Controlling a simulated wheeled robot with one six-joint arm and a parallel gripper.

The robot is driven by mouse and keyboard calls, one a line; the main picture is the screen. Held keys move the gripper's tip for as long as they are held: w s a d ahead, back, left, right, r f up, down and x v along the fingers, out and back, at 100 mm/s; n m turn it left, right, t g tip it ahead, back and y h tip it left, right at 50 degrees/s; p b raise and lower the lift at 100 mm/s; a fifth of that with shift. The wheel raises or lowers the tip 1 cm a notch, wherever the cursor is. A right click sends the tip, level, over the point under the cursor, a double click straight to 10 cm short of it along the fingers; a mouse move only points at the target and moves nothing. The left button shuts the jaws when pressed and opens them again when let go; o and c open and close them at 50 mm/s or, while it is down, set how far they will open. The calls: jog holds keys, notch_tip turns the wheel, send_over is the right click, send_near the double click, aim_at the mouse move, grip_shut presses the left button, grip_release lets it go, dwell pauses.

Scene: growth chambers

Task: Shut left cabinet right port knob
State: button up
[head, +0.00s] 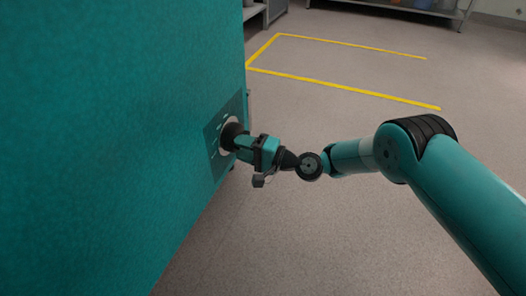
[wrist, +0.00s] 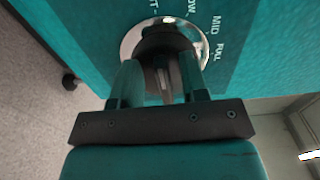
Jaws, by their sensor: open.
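The port knob (wrist: 164,43) is dark and round, set in a shiny metal ring on the teal cabinet (head: 110,110). Labels beside it in the wrist view include "MID" and "FULL"; another label is cut off. The knob also shows in the head view (head: 231,135), partly behind my gripper. My gripper (wrist: 160,82) is open, its two teal fingers on either side of the knob's front. I cannot tell whether the fingers touch the knob. A pale pointer or ridge shows between the fingers. The knob's lower part is hidden by the gripper.
The cabinet's flat side fills the left of the head view. Bare grey floor with yellow tape lines (head: 340,87) lies to the right. A metal shelf (head: 420,10) stands at the far back. A black caster (wrist: 70,81) shows under the cabinet in the wrist view.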

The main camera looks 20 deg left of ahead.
jog(key=shift+d, duration=0.1)
jog(key=s+d+p, duration=0.1)
jog(key=d+p, duration=1.6)
jog(key=p, duration=0.2)
jog(key=shift+s, duration=0.15)
jog(key=shift+d, duration=0.1)
